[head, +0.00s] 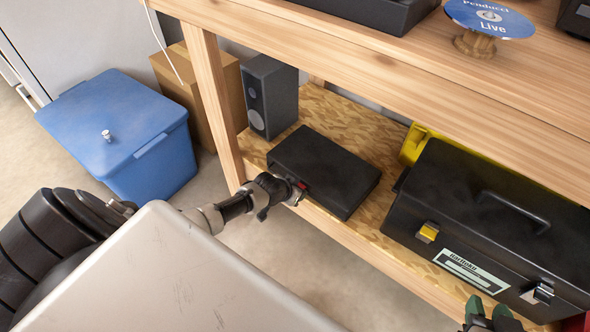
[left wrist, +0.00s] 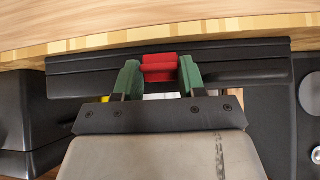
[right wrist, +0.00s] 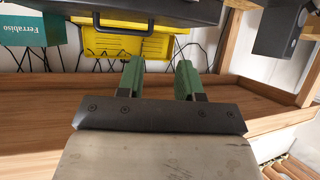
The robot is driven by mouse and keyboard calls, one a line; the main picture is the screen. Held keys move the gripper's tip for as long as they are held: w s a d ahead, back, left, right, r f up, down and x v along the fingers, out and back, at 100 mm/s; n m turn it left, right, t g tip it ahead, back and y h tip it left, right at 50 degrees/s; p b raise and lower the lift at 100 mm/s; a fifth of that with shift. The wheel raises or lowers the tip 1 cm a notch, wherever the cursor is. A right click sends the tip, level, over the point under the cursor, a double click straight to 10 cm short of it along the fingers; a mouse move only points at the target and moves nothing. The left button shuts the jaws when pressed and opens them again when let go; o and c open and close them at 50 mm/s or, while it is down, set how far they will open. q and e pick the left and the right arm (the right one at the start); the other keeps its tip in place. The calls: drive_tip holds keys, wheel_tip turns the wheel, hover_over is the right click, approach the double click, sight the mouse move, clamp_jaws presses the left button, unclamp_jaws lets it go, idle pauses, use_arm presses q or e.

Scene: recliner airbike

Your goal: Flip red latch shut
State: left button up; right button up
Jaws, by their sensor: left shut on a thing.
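A flat black case (head: 322,170) lies on the lower wooden shelf, with a small red latch (head: 303,186) on its front edge. In the left wrist view, the red latch (left wrist: 159,62) sits between the two green fingers of my left gripper (left wrist: 159,76). The fingers are closed on its sides, against the black front face. The latch hides its own seat, so its exact angle is hard to tell. My right gripper (head: 487,312) shows at the bottom right of the head view, in front of the black toolbox. Its fingers (right wrist: 160,76) are apart and empty.
A black toolbox (head: 480,220) with a yellow clasp stands right of the case. A speaker (head: 272,95) stands behind it. The bench top (head: 400,60) overhangs the shelf. A blue bin (head: 120,135) and a cardboard box (head: 185,90) stand at left.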

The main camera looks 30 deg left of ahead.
use_arm(q)
drive_tip(key=shift+r, duration=0.1)
use_arm(e)
drive_tip(key=shift+s+d+f+g, duration=0.2)
drive_tip(key=shift+s+f+g, duration=0.15)
drive_tip(key=shift+f+g, duration=0.1)
use_arm(q)
drive_tip(key=o, duration=0.9)
